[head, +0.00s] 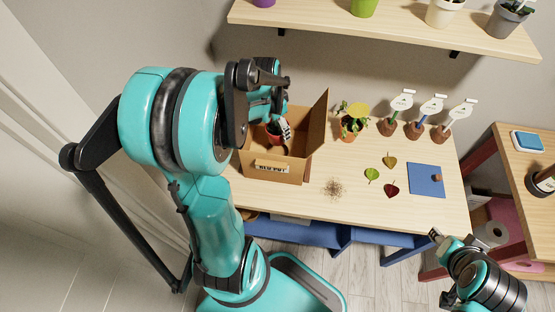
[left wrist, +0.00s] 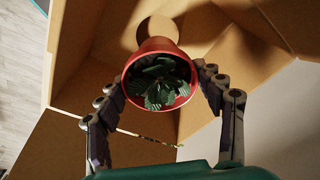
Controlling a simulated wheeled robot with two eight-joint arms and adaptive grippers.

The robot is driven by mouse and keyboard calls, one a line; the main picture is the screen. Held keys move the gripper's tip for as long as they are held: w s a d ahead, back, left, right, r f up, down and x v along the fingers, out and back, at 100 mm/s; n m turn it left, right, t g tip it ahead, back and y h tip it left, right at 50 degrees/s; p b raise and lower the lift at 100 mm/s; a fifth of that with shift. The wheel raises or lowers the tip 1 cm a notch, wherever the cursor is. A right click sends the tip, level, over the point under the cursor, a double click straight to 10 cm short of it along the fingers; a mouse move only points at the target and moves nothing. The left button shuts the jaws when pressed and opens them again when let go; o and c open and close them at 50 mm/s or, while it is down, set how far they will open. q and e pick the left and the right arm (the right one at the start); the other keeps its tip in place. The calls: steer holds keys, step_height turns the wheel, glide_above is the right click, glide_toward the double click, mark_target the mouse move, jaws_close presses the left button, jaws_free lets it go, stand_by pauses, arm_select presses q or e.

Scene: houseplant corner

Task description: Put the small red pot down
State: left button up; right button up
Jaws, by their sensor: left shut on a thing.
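The small red pot (left wrist: 153,47) holds a dark green leafy plant (left wrist: 160,85). In the left wrist view the fingers of my left gripper (left wrist: 160,78) are on both sides of the pot, shut on it. In the head view the red pot (head: 273,138) is inside an open cardboard box (head: 258,173) labelled "RED POT". My left gripper (head: 284,131) reaches into the box from above. Whether the pot touches the box floor cannot be told. My right gripper (head: 437,236) is at the lower right, away from the box, empty; its opening is unclear.
The box stands on a wooden table (head: 310,207). To its right are a potted plant (head: 348,130), several pots with white labels, loose leaves, a soil pile (head: 334,188) and a blue mat (head: 424,180). A box flap (head: 318,118) stands up. A wall shelf (head: 400,28) is above.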

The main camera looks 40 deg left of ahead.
mark_target(277, 145)
arm_select(q)
step_height(277, 145, down, 11)
steer(key=b, duration=0.4)
steer(key=shift+r, duration=0.1)
steer(key=shift+f+b, duration=0.3)
steer(key=shift+b, duration=0.15)
steer(key=o, duration=1.3)
steer(key=shift+r, duration=0.1)
steer(key=shift+r+p, duration=0.3)
steer(key=shift+p, duration=0.1)
steer(key=r+p, duration=0.1)
steer(key=r, duration=0.3)
steer(key=s+r+p, duration=0.1)
steer(key=r+p, duration=0.1)
steer(key=r, duration=0.2)
steer(key=r+p, duration=0.1)
steer(key=r, duration=0.2)
steer(key=shift+s+a+r, duration=0.2)
steer(key=shift+s+r, duration=0.2)
